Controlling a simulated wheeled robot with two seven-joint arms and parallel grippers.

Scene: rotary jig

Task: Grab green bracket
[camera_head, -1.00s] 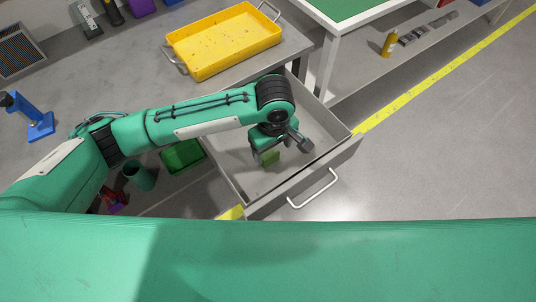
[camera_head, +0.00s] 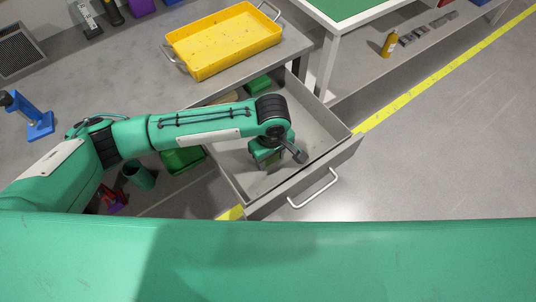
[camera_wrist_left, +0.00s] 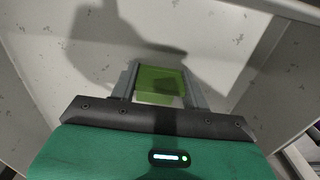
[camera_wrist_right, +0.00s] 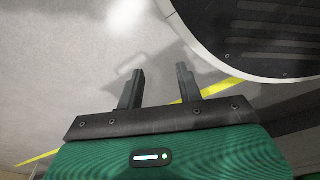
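The green bracket (camera_wrist_left: 161,86) lies on the floor of the open grey drawer (camera_head: 318,128). In the left wrist view it sits between the two fingers of my left gripper (camera_wrist_left: 162,84). The fingers stand apart on either side of it; I cannot tell whether they touch it. In the head view my left gripper (camera_head: 270,162) points down into the drawer and hides most of the bracket. My right gripper (camera_wrist_right: 158,88) shows only in its own wrist view, open and empty above a grey floor.
Another green piece (camera_head: 258,83) shows at the drawer's back end. The drawer's walls stand close around my left gripper, with a handle (camera_head: 315,190) in front. A yellow tray (camera_head: 225,42) stands on the workbench (camera_head: 100,75). A green bin (camera_head: 182,160) is left of the drawer.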

